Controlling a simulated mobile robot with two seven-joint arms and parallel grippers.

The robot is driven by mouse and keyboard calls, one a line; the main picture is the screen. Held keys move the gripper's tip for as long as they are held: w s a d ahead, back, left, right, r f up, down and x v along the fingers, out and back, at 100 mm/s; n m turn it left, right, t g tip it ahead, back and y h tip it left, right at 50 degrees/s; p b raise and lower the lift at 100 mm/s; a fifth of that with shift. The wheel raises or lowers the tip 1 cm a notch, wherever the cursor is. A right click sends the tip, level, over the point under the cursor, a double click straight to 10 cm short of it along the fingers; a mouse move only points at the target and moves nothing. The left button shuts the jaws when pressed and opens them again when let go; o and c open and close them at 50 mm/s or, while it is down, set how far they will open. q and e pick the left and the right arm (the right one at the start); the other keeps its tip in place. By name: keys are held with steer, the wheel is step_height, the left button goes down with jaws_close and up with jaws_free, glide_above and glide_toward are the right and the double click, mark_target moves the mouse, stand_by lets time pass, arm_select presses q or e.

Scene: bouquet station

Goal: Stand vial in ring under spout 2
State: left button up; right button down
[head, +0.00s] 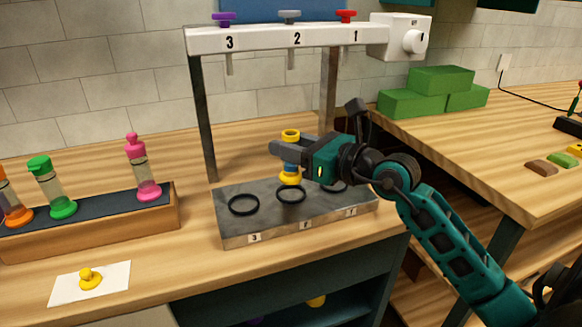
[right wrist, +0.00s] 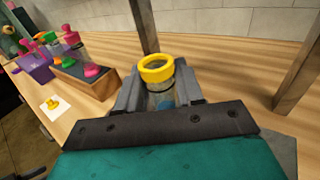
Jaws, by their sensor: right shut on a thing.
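The vial (head: 290,177) is clear with a yellow rim, a yellow base and blue inside; it is upright and open-topped. My right gripper (head: 290,150) is shut on its middle. In the right wrist view the vial (right wrist: 157,68) stands between the two fingers. Its base shows just above and behind ring 2 (head: 291,195) on the grey plate (head: 270,223); the exact gap cannot be told. Spout 2 (head: 291,60) hangs well above the vial. Ring 1 is partly hidden by my right gripper; ring 3 (head: 243,205) is empty.
A wooden rack (head: 150,217) with stoppered vials stands at the left. A yellow stopper (head: 90,280) sits on a white card (head: 118,288) at the front left. The dispenser's metal posts (head: 202,125) flank the space behind the plate. Green blocks (head: 410,104) are at the right.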

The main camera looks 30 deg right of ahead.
step_height(320, 180, down, 3)
steer(key=shift+f+b, duration=0.2)
steer(key=shift+b, duration=0.25)
steer(key=shift+f, duration=0.1)
steer(key=c, duration=0.7)
jaws_free()
steer(key=shift+f, duration=0.1)
arm_select(q)
steer(key=shift+w+d+f, duration=0.15)
steer(key=shift+d+f, duration=0.1)
arm_select(e)
steer(key=shift+s, duration=0.15)
arm_select(q)
steer(key=shift+w+d+f+b, duration=0.25)
steer(key=shift+d+b, duration=0.2)
steer(key=shift+b, duration=0.6)
arm_select(e)
steer(key=shift+v, duration=5.9)
